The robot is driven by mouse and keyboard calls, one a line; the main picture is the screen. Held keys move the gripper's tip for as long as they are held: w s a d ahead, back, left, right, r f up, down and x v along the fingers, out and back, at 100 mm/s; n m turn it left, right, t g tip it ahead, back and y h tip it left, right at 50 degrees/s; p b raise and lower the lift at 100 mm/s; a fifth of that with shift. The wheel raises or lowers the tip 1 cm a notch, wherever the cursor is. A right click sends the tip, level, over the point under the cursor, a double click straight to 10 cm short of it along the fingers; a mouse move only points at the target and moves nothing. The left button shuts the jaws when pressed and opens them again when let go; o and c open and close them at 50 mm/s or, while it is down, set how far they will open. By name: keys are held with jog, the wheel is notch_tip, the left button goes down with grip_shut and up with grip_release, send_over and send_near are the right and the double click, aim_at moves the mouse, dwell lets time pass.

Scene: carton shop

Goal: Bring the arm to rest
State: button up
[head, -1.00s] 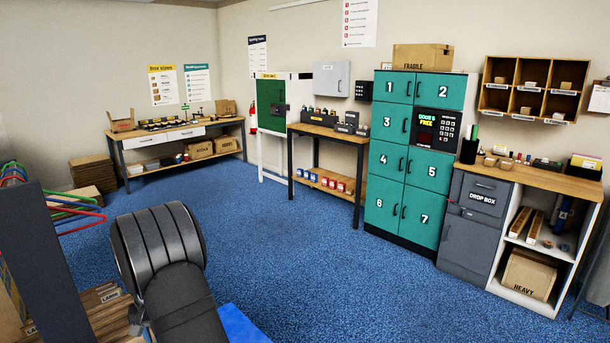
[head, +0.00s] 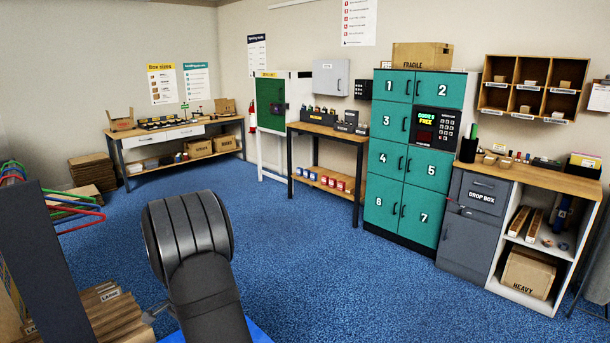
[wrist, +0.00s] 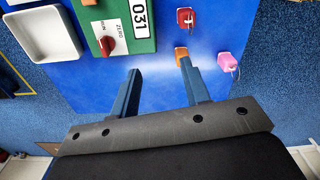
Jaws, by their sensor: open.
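My gripper (wrist: 158,78) shows in the wrist view with its two blue-grey fingers apart and nothing between them. It is above a blue surface (wrist: 152,62). Beyond the fingertips on that surface is a green panel (wrist: 142,37) with a red knob and the number 031. In the head view my dark arm stands at the lower middle, and the gripper itself is hidden there.
A white tray (wrist: 45,33) lies left of the green panel. Red (wrist: 185,17), orange (wrist: 182,53) and pink (wrist: 227,61) tagged items lie to the right. Teal lockers (head: 415,150) and a wooden bench (head: 330,133) stand across the open blue floor (head: 300,260).

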jog(key=shift+s+a+f+m, duration=0.1)
jog(key=shift+a+f+m, duration=0.35)
jog(key=shift+f+m, duration=0.25)
jog(key=shift+a+f+m, duration=0.45)
jog(key=shift+f+m, duration=0.1)
jog(key=shift+m, duration=0.15)
